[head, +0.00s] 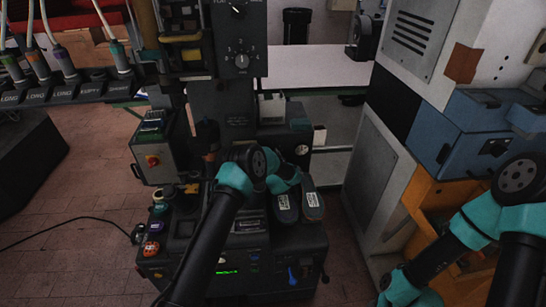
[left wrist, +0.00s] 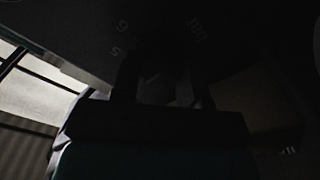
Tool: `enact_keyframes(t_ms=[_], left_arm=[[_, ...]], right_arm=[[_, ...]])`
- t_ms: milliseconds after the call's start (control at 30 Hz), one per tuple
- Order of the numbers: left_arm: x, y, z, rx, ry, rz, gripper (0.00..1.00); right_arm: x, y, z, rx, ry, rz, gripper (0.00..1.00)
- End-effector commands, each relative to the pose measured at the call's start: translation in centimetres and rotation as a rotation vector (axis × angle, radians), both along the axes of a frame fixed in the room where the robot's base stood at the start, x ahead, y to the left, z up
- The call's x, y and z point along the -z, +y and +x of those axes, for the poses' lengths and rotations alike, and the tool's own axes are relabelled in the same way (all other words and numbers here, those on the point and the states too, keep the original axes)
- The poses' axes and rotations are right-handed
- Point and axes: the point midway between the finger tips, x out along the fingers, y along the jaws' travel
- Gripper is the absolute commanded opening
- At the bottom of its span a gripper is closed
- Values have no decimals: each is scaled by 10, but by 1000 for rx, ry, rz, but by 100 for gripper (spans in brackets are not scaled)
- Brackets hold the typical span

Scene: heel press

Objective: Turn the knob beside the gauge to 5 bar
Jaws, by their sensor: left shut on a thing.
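In the left wrist view my left gripper (left wrist: 165,88) has its two dark fingers on either side of a dark knob (left wrist: 158,90), shut on it. A small pale mark shows on the knob between the fingers. The dark panel (left wrist: 75,25) around it carries the figures 5 and 6, up and left of the knob, and some lettering to the right. The picture is too dark to tell exactly where the mark points. My right gripper is out of view.
Two labelled shoe-like pieces (head: 299,207) sit right of my left wrist. A control box (head: 158,155) with a red switch stands left. An upper panel (head: 240,45) has other knobs. A blue case (head: 475,135) and orange frame (head: 430,215) stand right, near my right arm.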

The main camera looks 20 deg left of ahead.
Motion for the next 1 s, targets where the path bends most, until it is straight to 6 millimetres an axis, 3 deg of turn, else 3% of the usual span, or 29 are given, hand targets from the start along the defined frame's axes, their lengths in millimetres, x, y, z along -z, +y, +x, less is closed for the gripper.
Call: enact_keyframes(t_ms=[367,400,633,1000], left_arm=[[0,0,0,0,14,34,17],[0,0,0,0,14,34,42],[0,0,0,0,14,33,64],[0,-1,-2,1,14,33,66]], right_arm=[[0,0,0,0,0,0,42],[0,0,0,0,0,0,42],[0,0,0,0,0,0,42],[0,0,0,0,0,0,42]])
